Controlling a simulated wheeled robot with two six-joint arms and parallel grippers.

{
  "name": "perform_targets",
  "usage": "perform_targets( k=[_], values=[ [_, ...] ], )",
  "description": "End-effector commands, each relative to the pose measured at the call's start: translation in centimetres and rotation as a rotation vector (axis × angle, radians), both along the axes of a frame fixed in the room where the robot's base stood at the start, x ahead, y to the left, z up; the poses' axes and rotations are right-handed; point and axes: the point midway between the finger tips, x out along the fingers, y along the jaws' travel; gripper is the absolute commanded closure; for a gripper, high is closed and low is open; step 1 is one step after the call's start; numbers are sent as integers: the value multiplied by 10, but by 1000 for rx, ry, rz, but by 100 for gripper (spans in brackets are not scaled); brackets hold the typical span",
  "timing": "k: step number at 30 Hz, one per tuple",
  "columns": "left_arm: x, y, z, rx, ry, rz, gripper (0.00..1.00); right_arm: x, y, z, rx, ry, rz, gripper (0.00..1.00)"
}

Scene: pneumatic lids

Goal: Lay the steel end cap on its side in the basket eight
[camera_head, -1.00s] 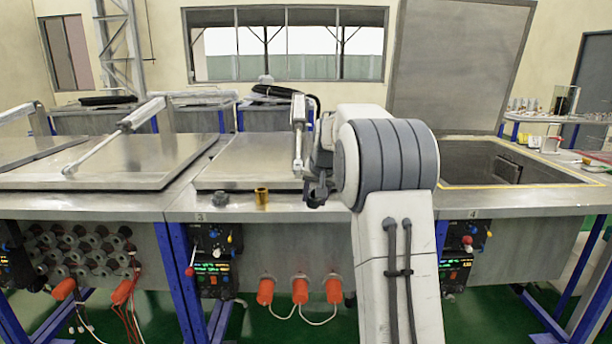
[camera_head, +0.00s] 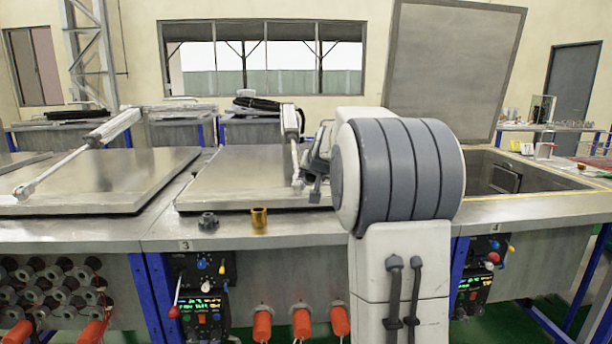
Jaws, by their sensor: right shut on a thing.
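My right gripper (camera_head: 317,178) shows partly at the left of my right arm's large grey joint, in front of the lid at station 3. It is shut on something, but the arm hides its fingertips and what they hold. I cannot make out the steel end cap anywhere. No basket marked eight can be made out. The open tank at station 4 (camera_head: 545,205) is at the right, its raised lid (camera_head: 455,65) standing behind it; only part of its inside shows. My left gripper is not in view.
A brass bushing (camera_head: 259,218) and a dark star-shaped knob (camera_head: 208,221) stand on the front ledge at station 3. A closed lid (camera_head: 240,180) with a pneumatic cylinder (camera_head: 291,135) is behind them. Another closed lid (camera_head: 100,180) is at the left.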

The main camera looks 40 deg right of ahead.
Motion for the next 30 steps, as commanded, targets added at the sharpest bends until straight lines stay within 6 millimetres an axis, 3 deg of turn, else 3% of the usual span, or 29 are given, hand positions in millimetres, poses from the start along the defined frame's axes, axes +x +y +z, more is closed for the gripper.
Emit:
perform_targets(
  k=[30],
  values=[
    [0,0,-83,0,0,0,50,1,1,-91,0,0,1,100]
  ],
)
